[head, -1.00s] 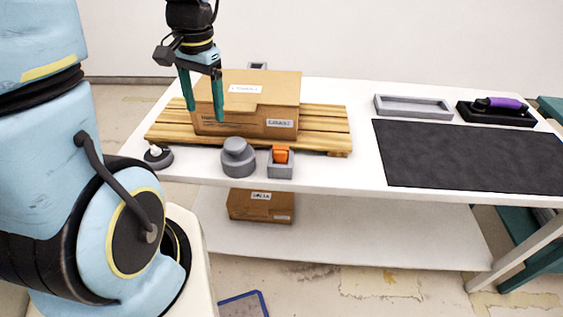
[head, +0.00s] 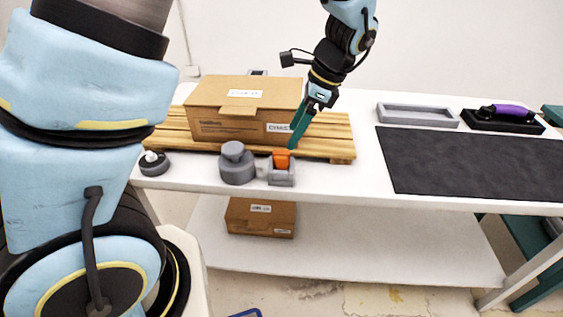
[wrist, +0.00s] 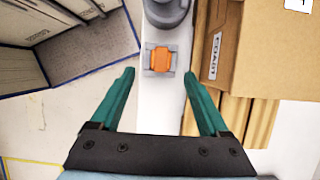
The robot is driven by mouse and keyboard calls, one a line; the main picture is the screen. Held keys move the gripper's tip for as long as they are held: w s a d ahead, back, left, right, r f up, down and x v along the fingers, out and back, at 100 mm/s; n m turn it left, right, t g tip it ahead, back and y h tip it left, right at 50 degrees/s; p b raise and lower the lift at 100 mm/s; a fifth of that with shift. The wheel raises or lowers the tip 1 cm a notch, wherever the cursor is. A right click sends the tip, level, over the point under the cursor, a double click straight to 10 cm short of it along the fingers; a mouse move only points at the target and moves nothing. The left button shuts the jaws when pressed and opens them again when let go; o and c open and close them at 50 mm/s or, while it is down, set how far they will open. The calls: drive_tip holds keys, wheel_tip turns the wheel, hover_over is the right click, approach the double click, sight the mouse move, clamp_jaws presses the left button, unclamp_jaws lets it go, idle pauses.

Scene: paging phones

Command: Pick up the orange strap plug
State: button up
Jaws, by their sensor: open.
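The orange strap plug (head: 281,158) sits upright in a small grey holder (head: 282,178) near the front edge of the white table. The plug also shows in the wrist view (wrist: 161,59), seen from above, ahead of and between the fingers. My gripper (head: 294,143) has green fingers and is tilted, with its tips close to the plug in the head view. In the wrist view my gripper (wrist: 160,76) is open and empty, its fingers wide apart. It is not touching the plug.
A grey stepped round piece (head: 236,165) stands just left of the holder. A cardboard box (head: 215,122) on a wooden pallet (head: 330,130) lies behind. A dark mat (head: 470,160) is at the right. A small round base (head: 154,164) stands at the left.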

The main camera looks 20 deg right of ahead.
sight(282, 153)
drive_tip(key=p+x, duration=0.2)
drive_tip(key=x, duration=0.6)
drive_tip(key=shift+f, duration=0.1)
drive_tip(key=shift+c, duration=0.3)
clamp_jaws()
